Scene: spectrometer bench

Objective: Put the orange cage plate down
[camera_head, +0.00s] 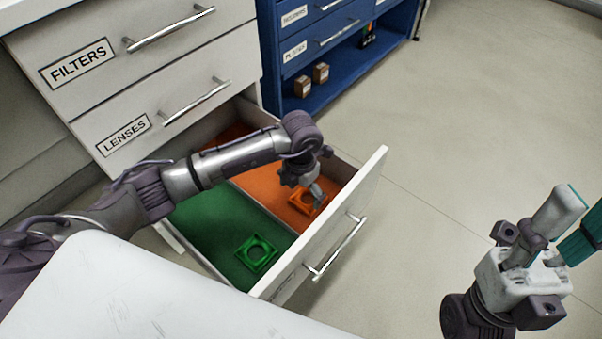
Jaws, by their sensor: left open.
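An orange cage plate (303,205) lies in the orange-lined compartment (262,186) of the open drawer (362,187), near its front. My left gripper (316,192) reaches down into that compartment, right over the plate; it is open. Its fingers cover part of the plate, and I cannot tell whether they touch it. A green cage plate (256,253) lies in the green-lined compartment (205,222) beside it. My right gripper (552,235) is at the lower right, over the floor and away from the drawer; its jaws are hard to make out.
Closed drawers labelled FILTERS (105,63) and LENSES (150,118) are above the open drawer. A blue cabinet (290,85) stands behind, with small brown boxes (312,80) on its shelf. A white surface (130,295) fills the lower left. The floor at right is clear.

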